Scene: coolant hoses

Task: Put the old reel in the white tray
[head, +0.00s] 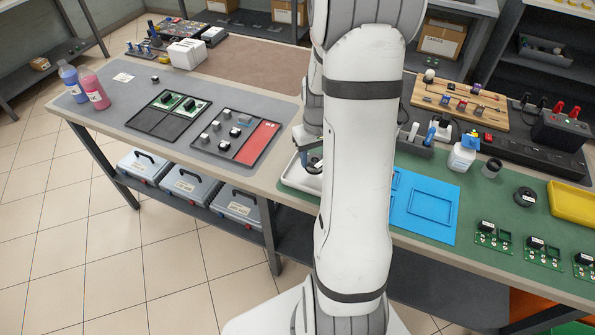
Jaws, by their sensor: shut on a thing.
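The white tray (289,179) stands on the bench in the middle, its right part hidden behind my arm. My gripper (309,156) points down over the tray, partly hidden by my arm. It is shut on a small dark round thing, the old reel (315,163), which shows only in part. The reel is over or inside the tray; I cannot tell whether it touches the tray floor.
A black round reel (525,196) lies on the green mat near a yellow tray (571,204). A blue tray (424,208) lies right of my arm. A sectioned dark tray with a red section (260,141) sits left of the white tray. A white bottle (462,156) stands further right.

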